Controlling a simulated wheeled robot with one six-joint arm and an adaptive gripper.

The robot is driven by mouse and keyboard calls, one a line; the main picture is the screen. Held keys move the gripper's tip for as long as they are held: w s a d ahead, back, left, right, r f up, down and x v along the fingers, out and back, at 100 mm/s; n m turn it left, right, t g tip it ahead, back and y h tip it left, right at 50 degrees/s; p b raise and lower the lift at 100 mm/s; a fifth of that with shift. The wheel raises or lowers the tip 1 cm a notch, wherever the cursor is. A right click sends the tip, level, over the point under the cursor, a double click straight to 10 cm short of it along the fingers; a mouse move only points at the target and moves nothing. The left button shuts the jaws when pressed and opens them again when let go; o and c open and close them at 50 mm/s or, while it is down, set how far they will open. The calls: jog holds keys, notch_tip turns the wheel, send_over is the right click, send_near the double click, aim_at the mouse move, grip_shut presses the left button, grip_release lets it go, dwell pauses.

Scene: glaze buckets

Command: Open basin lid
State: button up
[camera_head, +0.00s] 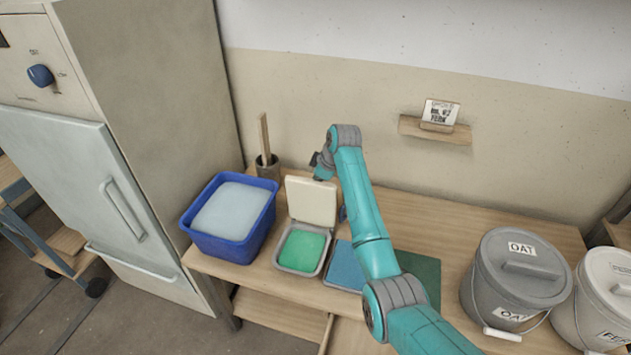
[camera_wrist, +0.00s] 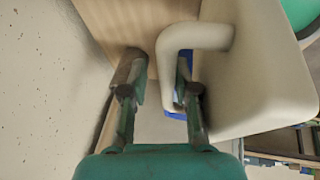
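The small basin (camera_head: 277,262) holds green glaze and stands on the wooden bench with its top uncovered. Its cream lid (camera_head: 311,201) stands raised, roughly upright, at the basin's back edge. In the wrist view the lid (camera_wrist: 262,75) fills the right side, with a thick curved handle (camera_wrist: 195,38) on its outer face. My gripper (camera_wrist: 160,95) is behind the lid, its two fingers apart on either side of the handle's end. A narrow gap seems to show beside the handle. In the head view my gripper (camera_head: 319,166) is partly hidden at the lid's top right.
A blue tub (camera_head: 225,246) with pale contents stands left of the basin. A pot (camera_head: 267,168) with a wooden stick stands behind. Blue (camera_head: 345,264) and dark green (camera_head: 424,273) flat areas lie right. Lidded buckets, grey (camera_head: 503,288) and white (camera_head: 590,312), stand far right.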

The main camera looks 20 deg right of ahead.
jog(key=shift+s+r, duration=0.2)
jog(key=shift+r, duration=0.15)
jog(key=v, duration=1.1)
jog(key=shift+d, duration=0.15)
